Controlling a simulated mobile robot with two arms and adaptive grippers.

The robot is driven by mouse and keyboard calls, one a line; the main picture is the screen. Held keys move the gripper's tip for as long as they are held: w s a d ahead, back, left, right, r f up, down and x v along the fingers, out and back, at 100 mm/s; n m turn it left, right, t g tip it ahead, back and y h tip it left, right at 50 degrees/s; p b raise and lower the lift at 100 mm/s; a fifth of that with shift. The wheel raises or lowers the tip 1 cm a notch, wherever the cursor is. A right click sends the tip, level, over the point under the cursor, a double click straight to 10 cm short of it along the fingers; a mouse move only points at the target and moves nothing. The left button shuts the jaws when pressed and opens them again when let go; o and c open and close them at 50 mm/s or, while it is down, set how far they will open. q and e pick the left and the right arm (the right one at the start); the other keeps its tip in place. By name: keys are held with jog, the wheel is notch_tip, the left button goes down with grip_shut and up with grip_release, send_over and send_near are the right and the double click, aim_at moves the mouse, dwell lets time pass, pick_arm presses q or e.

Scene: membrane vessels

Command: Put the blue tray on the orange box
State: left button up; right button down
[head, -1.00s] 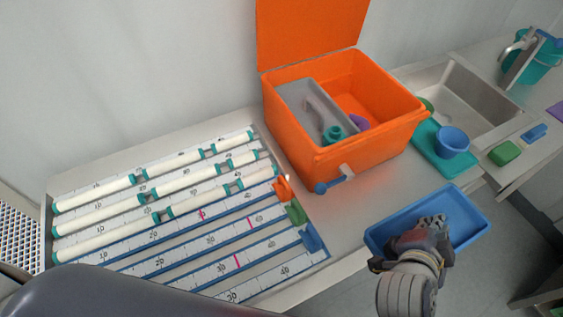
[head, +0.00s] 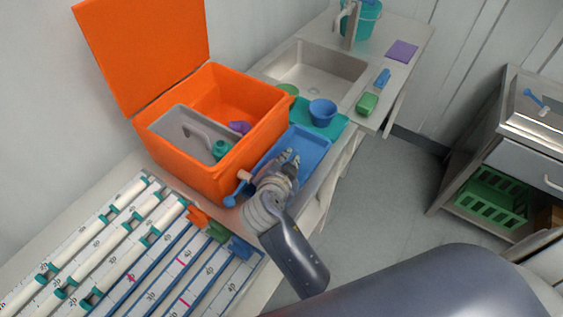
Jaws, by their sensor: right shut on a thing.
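The orange box (head: 196,178) stands on the worktop at upper left with its lid (head: 148,50) raised. Inside it are a grey insert (head: 170,122), a teal item (head: 221,149) and a purple item (head: 239,127). The blue tray (head: 312,146) is just right of the box, outside it, roughly level. My right gripper (head: 291,160) is shut on the tray at its near end; the fingers partly hide that end. I cannot tell whether the tray touches the worktop. My left gripper is out of view.
A teal mat (head: 333,129) with a blue cup (head: 322,111) lies just beyond the tray. A sink (head: 315,72) and a green block (head: 367,103) are farther back. White tubes on ruled strips (head: 180,262) fill the front left. Open floor (head: 385,205) lies right.

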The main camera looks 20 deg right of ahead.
jog(key=shift+w+a, duration=0.15)
jog(key=shift+w, duration=0.2)
jog(key=shift+w+a, duration=0.2)
jog(key=shift+w, duration=0.2)
jog(key=shift+f+p, duration=0.35)
jog(key=shift+p, duration=0.1)
jog(key=shift+f+p, duration=0.35)
jog(key=shift+f, duration=1.1)
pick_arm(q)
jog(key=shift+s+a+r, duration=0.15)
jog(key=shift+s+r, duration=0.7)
